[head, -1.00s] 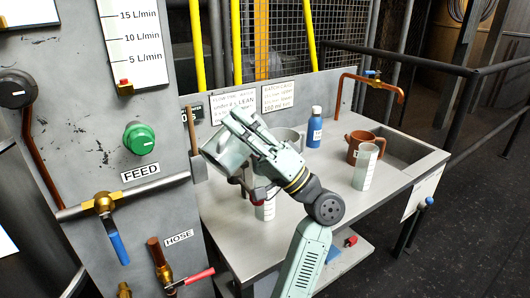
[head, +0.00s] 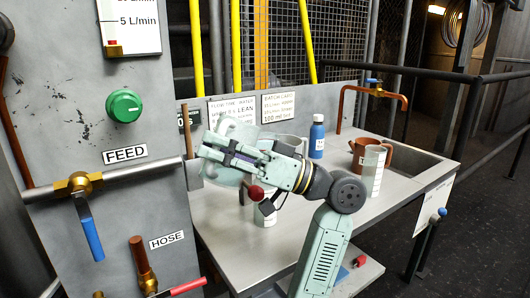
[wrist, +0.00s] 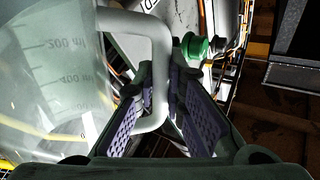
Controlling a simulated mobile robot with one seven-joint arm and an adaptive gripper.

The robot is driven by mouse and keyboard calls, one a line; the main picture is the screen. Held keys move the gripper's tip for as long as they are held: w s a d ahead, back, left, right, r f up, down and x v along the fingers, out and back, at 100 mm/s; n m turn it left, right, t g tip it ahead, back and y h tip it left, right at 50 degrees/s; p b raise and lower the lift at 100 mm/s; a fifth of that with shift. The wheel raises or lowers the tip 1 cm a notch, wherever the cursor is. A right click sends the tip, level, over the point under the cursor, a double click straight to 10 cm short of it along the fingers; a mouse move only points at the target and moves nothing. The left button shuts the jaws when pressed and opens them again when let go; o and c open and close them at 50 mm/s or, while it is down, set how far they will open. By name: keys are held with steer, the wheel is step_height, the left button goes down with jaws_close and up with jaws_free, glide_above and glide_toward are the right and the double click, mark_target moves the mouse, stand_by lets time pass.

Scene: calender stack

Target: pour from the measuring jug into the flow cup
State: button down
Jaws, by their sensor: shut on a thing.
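The measuring jug (wrist: 50,75) is clear, with 200 ml and 400 ml marks, and fills the left of the wrist view. My gripper (wrist: 172,85) is shut on its pale handle (wrist: 158,50). In the head view the jug (head: 233,128) is held above the left part of the bench, largely hidden by my gripper (head: 222,155). Its tilt and contents are unclear. A white graduated beaker (head: 265,215) stands on the bench below my gripper, its upper part covered. A grey cup (head: 290,143) stands partly hidden behind my arm. I cannot tell which vessel is the flow cup.
A valve panel (head: 70,130) closes off the left.

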steer(key=s+a+n+h, duration=0.1)
steer(key=s+f+n+h+b, duration=0.1)
steer(key=n, duration=0.1)
steer(key=shift+a+f+g, duration=0.25)
steer(key=shift+a+g, duration=0.05)
steer(key=shift+a, duration=0.05)
steer(key=n+h, duration=0.2)
step_height(320, 180, up, 5)
steer(key=p, duration=0.4)
glide_above(206, 168)
steer(key=shift+s+a+r, duration=0.15)
steer(key=shift+s+a, duration=0.1)
steer(key=shift+s, duration=0.1)
